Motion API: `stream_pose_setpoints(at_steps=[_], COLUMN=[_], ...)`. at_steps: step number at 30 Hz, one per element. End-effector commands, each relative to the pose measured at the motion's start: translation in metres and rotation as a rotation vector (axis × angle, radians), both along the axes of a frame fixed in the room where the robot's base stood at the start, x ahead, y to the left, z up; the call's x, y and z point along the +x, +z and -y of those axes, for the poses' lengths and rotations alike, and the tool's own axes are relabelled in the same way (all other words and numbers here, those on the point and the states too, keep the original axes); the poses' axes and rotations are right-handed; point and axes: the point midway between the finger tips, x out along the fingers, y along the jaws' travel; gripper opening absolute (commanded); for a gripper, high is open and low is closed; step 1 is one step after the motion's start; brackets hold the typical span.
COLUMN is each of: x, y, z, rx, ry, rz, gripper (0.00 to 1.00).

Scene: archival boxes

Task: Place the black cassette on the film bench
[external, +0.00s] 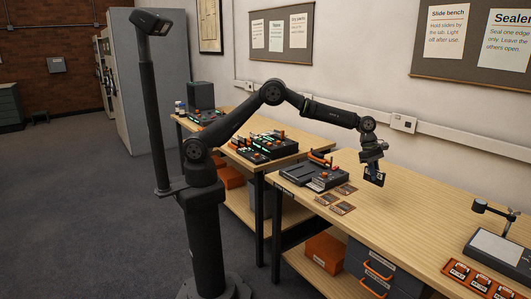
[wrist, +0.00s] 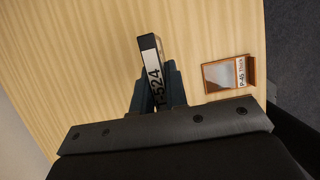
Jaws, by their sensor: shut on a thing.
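My gripper (external: 372,165) hangs above the near wooden bench (external: 415,205), clear of its top. In the wrist view its fingers (wrist: 157,88) are shut on the black cassette (wrist: 149,45), which has a white label reading "T-524". The cassette shows in the external view as a small dark block (external: 375,179) at the fingertips. Its lower part is hidden between the fingers. Which surface is the film bench is not readable; the one legible bench sign on the wall reads "Slide bench" (external: 447,35).
On the near bench are a grey device (external: 308,172), several brown-framed pieces (external: 342,208), a light panel with lamp (external: 500,245) and an orange tray (external: 470,281). A framed piece labelled "P-46 Thick" (wrist: 222,76) lies right of the cassette in the wrist view. Mid-bench wood is clear.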

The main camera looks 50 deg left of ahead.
Motion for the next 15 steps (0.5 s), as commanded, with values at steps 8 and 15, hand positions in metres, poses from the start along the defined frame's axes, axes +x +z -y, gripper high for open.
stream_pose_setpoints(at_steps=[8,15], x=[0.043,0.09], y=[-0.028,-0.059], z=[-0.017,-0.035], rx=[0.0,0.0], ry=[0.005,0.003], rz=[-0.002,-0.001], gripper=[0.0,0.0])
